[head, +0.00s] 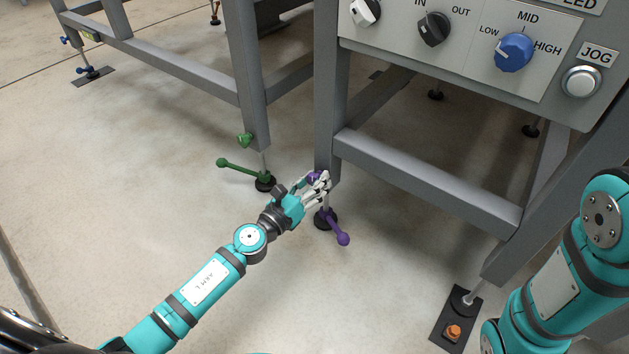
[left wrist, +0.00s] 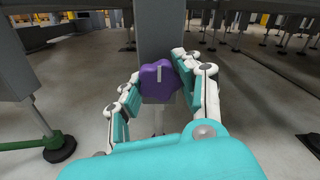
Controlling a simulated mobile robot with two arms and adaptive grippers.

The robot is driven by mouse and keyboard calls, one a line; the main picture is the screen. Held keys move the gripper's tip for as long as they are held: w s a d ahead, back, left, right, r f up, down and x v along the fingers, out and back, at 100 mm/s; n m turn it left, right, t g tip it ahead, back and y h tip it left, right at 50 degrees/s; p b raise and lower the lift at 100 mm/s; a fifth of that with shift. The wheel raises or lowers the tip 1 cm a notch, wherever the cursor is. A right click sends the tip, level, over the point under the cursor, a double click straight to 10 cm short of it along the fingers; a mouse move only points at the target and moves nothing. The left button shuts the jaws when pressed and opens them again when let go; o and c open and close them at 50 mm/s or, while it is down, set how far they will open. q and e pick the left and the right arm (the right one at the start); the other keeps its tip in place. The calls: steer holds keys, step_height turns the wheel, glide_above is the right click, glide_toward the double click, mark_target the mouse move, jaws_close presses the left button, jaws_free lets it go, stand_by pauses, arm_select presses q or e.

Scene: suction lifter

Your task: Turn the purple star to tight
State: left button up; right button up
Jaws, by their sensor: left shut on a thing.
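The purple star (left wrist: 158,80) is a knob on the lower end of a grey frame leg, with a pale mark on its face. In the head view only a little of the star (head: 313,176) shows behind my fingers. My left gripper (head: 321,184) is at the leg, and in the left wrist view its fingers (left wrist: 157,88) are on both sides of the star, shut on it. My right gripper is not in view. I cannot read any tight marking.
A purple lever (head: 338,232) sticks out near the floor below the star. A green knob (head: 245,140) and green lever (head: 236,169) are on the neighbouring leg. A control panel (head: 470,45) with several knobs is above. The floor left of the legs is clear.

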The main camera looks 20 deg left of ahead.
arm_select(q)
steer(key=o, duration=1.2)
steer(key=v, duration=1.2)
